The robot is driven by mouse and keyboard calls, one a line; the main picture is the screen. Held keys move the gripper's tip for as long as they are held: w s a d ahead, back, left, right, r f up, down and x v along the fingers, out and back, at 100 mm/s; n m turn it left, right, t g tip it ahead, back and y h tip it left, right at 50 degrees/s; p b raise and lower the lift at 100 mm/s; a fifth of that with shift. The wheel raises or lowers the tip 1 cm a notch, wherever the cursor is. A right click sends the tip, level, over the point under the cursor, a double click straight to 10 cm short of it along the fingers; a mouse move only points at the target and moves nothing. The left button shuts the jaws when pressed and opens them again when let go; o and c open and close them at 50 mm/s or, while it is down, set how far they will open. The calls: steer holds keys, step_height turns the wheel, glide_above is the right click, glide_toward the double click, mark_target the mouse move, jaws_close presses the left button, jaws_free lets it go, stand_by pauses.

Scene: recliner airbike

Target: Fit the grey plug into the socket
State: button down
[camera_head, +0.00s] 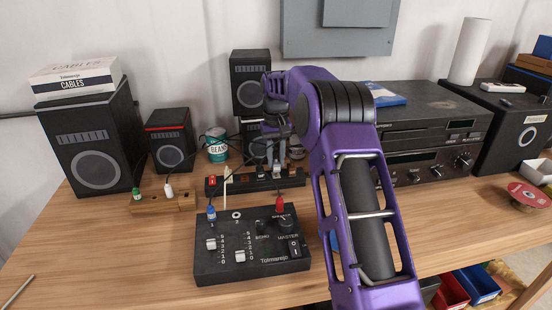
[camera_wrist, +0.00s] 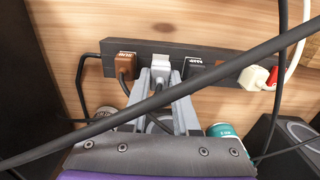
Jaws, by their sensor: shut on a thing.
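The grey plug (camera_wrist: 161,67) is between the two finger tips of my gripper (camera_wrist: 164,84) in the wrist view, and the gripper is shut on it. The plug overlaps the black power strip (camera_wrist: 150,48), between a brown plug (camera_wrist: 125,63) and a dark labelled plug (camera_wrist: 197,72). I cannot tell how deep it sits; the socket under it is hidden. In the head view my gripper (camera_head: 277,160) points down over the power strip (camera_head: 212,191), behind the mixer.
A white plug (camera_wrist: 253,77) and red switch (camera_wrist: 272,76) are at the strip's other end. A black cable (camera_wrist: 150,103) crosses in front of my fingers. The black mixer (camera_head: 250,262) stands in front; speakers (camera_head: 93,150) and a beans can (camera_head: 217,148) stand behind.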

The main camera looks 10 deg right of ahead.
steer(key=shift+f+b, duration=0.45)
steer(key=shift+f, duration=0.55)
steer(key=c, duration=0.6)
jaws_free()
